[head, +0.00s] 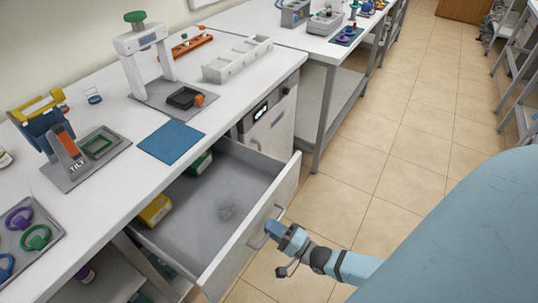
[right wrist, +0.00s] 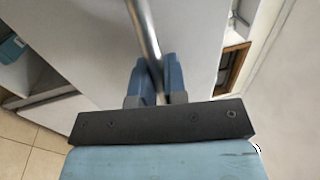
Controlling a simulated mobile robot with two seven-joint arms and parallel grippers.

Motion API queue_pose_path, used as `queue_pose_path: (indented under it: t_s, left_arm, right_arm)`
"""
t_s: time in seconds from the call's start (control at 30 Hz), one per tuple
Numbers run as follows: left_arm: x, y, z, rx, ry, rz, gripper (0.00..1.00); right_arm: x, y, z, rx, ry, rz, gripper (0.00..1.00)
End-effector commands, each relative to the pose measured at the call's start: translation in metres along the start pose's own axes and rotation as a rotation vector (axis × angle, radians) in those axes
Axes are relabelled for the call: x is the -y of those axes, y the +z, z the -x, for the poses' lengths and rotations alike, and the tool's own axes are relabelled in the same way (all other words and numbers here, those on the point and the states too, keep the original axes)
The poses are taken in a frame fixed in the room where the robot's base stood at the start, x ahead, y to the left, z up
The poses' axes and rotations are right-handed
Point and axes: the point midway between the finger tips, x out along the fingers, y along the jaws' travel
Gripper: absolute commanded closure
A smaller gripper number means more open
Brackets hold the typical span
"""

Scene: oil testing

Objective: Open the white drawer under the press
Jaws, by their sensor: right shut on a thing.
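The white drawer (head: 238,252) under the press (head: 147,52) is pulled well out from beneath the bench. Its metal bar handle (head: 265,228) is on the front panel. My right gripper (head: 276,233) is at the handle, shut on it. In the right wrist view the handle bar (right wrist: 143,35) runs between the two blue fingers (right wrist: 156,80). My left gripper is not in view.
A blue mat (head: 171,142), a white divided tray (head: 237,60) and a tilt stand (head: 68,148) are on the bench. A cabinet with a display (head: 270,124) stands beyond the drawer. Tiled floor (head: 375,165) is free to the right.

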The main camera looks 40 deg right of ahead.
Motion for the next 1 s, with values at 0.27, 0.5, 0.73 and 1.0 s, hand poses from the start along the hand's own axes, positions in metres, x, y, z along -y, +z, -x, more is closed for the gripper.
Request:
queue_pose_path:
  t_s: [0.27,0.5,0.73,1.0]
  left_arm:
    - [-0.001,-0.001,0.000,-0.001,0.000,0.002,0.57]
    - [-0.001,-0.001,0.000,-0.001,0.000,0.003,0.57]
    - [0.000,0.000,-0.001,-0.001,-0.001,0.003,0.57]
    - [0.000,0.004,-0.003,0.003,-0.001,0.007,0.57]
  right_arm:
    - [0.000,0.000,0.000,0.000,0.000,0.001,0.74]
    - [0.000,0.000,0.000,0.000,0.000,0.001,0.64]
    - [-0.001,0.000,0.011,0.001,0.003,0.001,0.64]
    - [-0.002,0.000,0.069,0.001,0.005,0.000,0.64]
